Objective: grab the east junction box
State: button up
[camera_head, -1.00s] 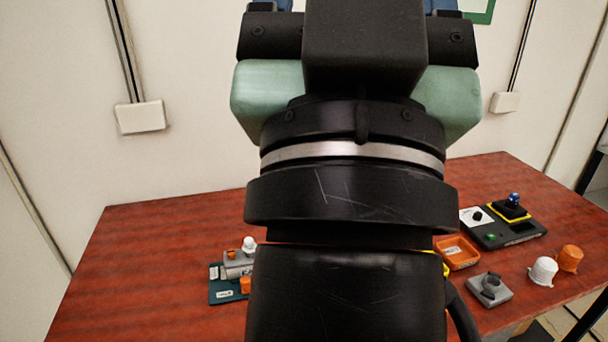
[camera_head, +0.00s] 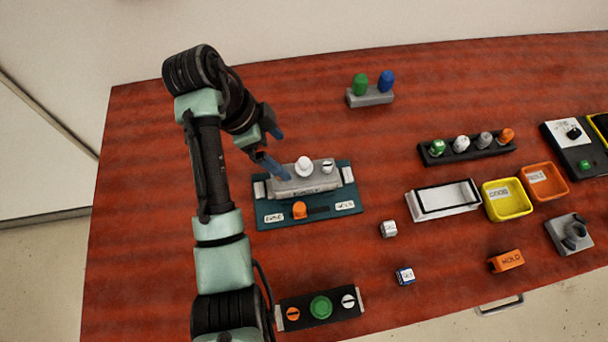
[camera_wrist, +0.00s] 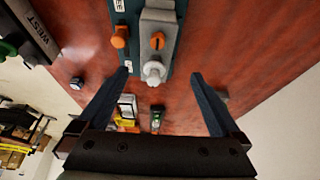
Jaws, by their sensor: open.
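No box reads plainly as east. A grey box (camera_head: 305,184) with knobs on top sits on a teal board (camera_head: 262,216) left of the table's middle; its front label is too small to read. The grey box also shows in the wrist view (camera_wrist: 159,18), its near end with a white knob (camera_wrist: 153,72) lying between the fingers in the picture. A black panel (camera_wrist: 35,35) at the wrist view's left edge reads WEST. My gripper (camera_head: 281,154) is open and empty above the grey box's left end; its two fingers (camera_wrist: 159,76) stand wide apart.
A black panel with a green knob (camera_head: 320,307) lies at the front edge. A grey block with green and blue knobs (camera_head: 370,97) stands at the back. A white cube (camera_head: 388,229), a white tray (camera_head: 412,208) and yellow (camera_head: 508,199) and orange (camera_head: 545,181) bins lie to the right.

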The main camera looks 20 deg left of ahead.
aim_at(304, 177)
jog(key=b+x, duration=0.1)
jog(key=x, duration=0.2)
jog(key=b+x, duration=0.1)
jog(key=x, duration=0.1)
jog(key=shift+s+d+b, duration=0.2)
jog(key=shift+s+b, duration=0.05)
jog(key=shift+b, duration=0.05)
jog(key=shift+p+x, duration=0.35)
jog(key=shift+x, duration=0.6)
jog(key=x, duration=0.5)
jog(key=shift+s+d+p, duration=0.1)
jog(key=shift+d+p, duration=0.05)
jog(key=shift+p, duration=0.25)
jog(key=shift+r, duration=0.1)
jog(key=c, duration=1.5)
